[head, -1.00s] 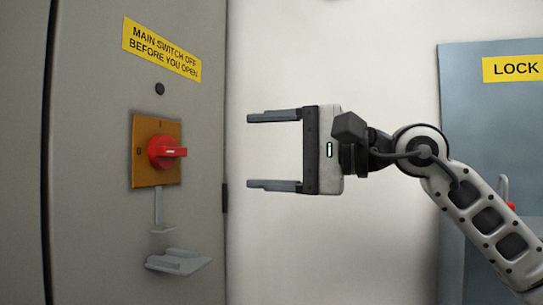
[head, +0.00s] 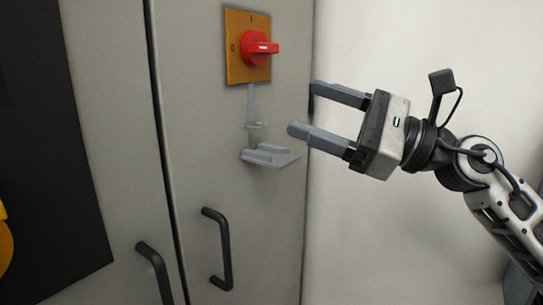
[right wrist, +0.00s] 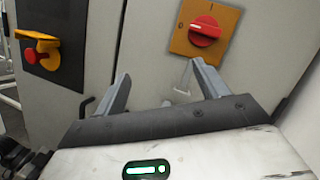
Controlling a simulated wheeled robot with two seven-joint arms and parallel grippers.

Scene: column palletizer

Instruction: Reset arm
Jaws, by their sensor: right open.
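My right gripper (head: 302,108) is open and empty in the head view. It is in front of the cabinet's right edge, to the right of and below the red rotary switch (head: 259,48) on its orange plate (head: 236,67). The gripper is tilted, its fingers pointing left. In the right wrist view, the open fingers (right wrist: 163,88) point toward the cabinet, with the red switch (right wrist: 205,31) above and beyond the right finger. Nothing is between the fingers. My left gripper is not in view.
The grey cabinet (head: 110,90) has two black handles (head: 217,250) (head: 155,272) low down. A grey bracket (head: 270,156) hangs below the switch. A black panel (head: 50,170) is at the left. The pale wall (head: 400,45) behind my arm is clear.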

